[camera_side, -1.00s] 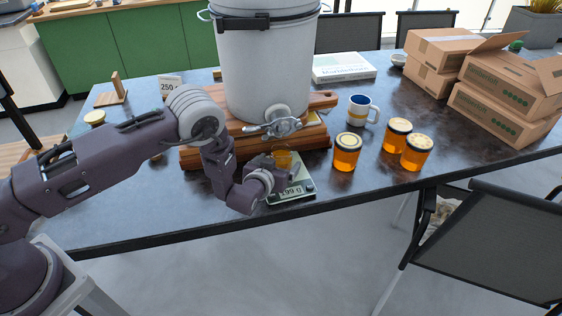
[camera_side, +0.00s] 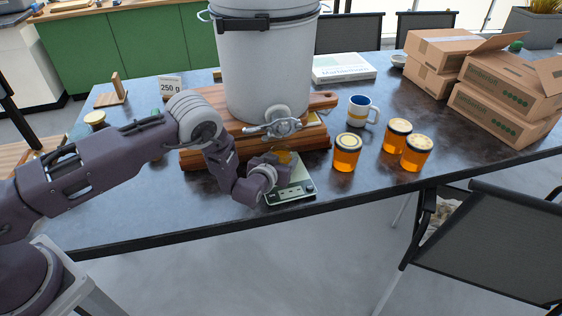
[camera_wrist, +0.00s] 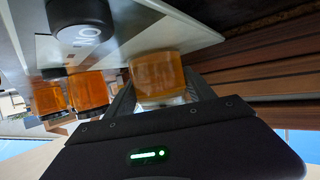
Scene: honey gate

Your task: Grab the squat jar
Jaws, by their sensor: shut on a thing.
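A squat jar of amber honey (camera_side: 284,157) is below the tap (camera_side: 278,125) of the white bucket, partly hidden by my gripper (camera_side: 275,161). In the wrist view the jar (camera_wrist: 158,75) sits between the two fingers of my gripper (camera_wrist: 160,92), which is shut on it. The jar's top looks open, without a lid. The scale (camera_side: 301,186) lies beneath and beside the jar; its display cannot be read. I cannot tell whether the jar's base still touches the scale.
The white bucket (camera_side: 265,65) stands on a wooden board (camera_side: 205,155) right behind the jar. Three lidded honey jars, the nearest one (camera_side: 346,154) close to the scale, and a striped mug (camera_side: 361,110) stand to the right. Cardboard boxes (camera_side: 505,90) fill the back right.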

